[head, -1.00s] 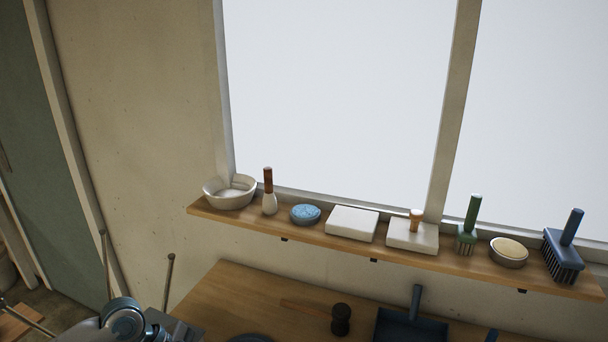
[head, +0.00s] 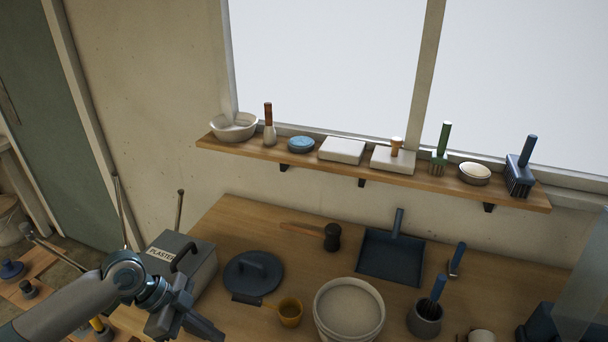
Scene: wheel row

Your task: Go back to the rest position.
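My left arm comes in from the lower left. Its gripper (head: 188,326) is over the left end of the wooden workbench (head: 215,232), in front of a grey box labelled PLASTER (head: 185,265). The fingers are dark and partly cut off by the bottom edge, so I cannot see whether they are open or hold anything.
A wall shelf (head: 330,168) carries a bowl, sponges and brushes.

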